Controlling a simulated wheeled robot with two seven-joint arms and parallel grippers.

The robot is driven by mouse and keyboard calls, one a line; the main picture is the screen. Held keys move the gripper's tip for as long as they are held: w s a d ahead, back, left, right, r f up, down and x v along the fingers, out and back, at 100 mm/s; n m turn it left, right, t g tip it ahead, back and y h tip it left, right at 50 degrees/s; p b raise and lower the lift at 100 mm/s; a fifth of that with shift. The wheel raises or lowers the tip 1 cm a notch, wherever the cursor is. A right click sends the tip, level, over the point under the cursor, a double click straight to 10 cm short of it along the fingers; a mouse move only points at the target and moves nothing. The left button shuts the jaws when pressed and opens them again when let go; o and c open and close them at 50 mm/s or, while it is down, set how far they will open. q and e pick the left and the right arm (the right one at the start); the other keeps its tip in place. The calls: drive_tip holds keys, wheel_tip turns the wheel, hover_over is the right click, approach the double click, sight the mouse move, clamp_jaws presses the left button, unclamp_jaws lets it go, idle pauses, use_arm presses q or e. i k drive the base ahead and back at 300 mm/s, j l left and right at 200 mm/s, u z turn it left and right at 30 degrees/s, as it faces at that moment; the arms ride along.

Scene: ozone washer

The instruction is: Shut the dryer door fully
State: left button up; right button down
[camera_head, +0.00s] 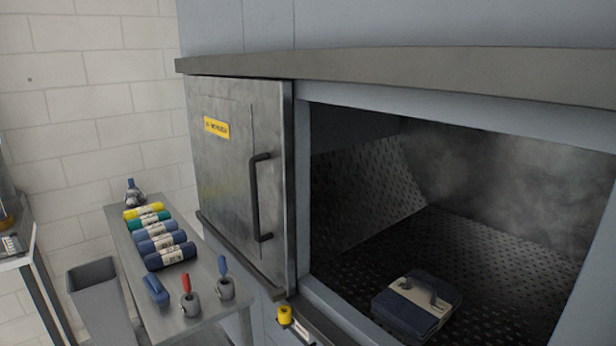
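The dryer door (222,165) is a grey metal panel with a yellow label and a dark vertical bar handle (256,200) near its right edge. It stands to the left of the opening and leaves the perforated chamber (390,175) uncovered. A dark blue folded bundle (400,318) with a pale band and a handle lies on the chamber floor, close to the front. Haze hangs inside the chamber. Neither of my grippers shows in the head view.
A heavy grey ledge (400,75) runs above the door and opening. A yellow knob (284,315) sits below the door. A side table (205,305) at left holds several rolled bundles (157,238) and small tools. A grey bin (95,285) stands beside it.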

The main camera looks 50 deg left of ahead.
sight(241, 128)
drive_tip(key=u, duration=1.95)
